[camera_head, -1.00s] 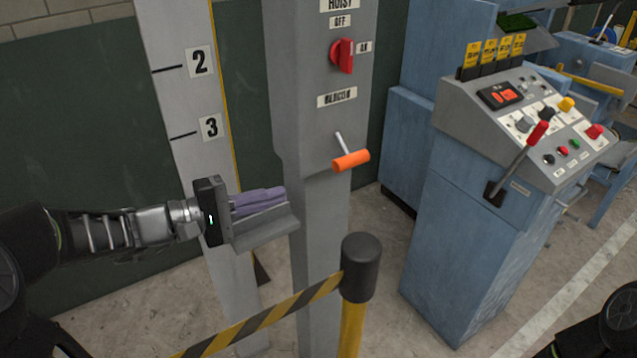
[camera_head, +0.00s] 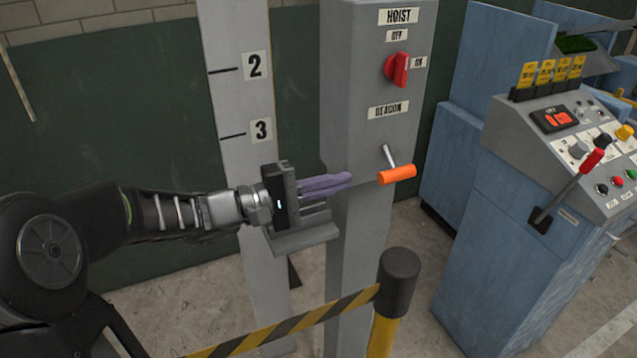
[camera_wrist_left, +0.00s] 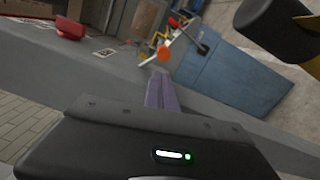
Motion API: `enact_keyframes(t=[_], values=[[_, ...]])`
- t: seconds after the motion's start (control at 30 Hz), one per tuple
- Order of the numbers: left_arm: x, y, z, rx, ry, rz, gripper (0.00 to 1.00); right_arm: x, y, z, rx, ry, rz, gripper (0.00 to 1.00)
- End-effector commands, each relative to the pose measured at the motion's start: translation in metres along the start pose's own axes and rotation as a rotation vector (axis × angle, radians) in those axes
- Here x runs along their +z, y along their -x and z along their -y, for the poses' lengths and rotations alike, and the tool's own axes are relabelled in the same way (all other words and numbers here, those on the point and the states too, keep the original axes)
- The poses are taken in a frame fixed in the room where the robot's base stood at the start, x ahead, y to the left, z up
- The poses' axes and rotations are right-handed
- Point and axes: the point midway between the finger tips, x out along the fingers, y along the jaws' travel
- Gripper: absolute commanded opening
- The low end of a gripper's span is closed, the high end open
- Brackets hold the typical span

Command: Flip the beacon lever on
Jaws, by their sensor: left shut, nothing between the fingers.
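The beacon lever (camera_head: 397,174) is a short metal stem with an orange bar handle, below the BEACON label on a grey post (camera_head: 372,110). The stem slopes down and outward from the post. My left gripper (camera_head: 347,180) is just left of the orange handle, its purple fingers shut and empty, pointing at it with a small gap in the picture. In the left wrist view the orange handle (camera_wrist_left: 164,53) shows just past the fingertips (camera_wrist_left: 157,76). I cannot tell the exact depth between them. My right gripper is out of view.
A red HOIST switch (camera_head: 397,69) sits above the lever. A black-capped yellow barrier post (camera_head: 399,285) with a striped tape (camera_head: 300,322) stands in front. A blue console (camera_head: 540,215) with a red-handled lever (camera_head: 592,162) is at right. A numbered board (camera_head: 235,100) stands behind the gripper.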

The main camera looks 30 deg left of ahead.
Motion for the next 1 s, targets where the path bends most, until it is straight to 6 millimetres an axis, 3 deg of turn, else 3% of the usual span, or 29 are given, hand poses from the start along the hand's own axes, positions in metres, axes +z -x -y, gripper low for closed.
enact_keyframes(t=[0.1, 0.3, 1.0], values=[[0.001, -0.021, -0.001, 0.001, 0.002, 0.003, 0.0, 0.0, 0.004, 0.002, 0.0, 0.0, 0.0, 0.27], [0.0, -0.042, -0.001, 0.001, 0.0, 0.001, 0.0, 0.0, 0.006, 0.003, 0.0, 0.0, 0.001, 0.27], [0.0, -0.045, -0.001, 0.002, 0.037, 0.0, 0.0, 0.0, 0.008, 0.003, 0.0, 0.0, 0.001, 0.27]])
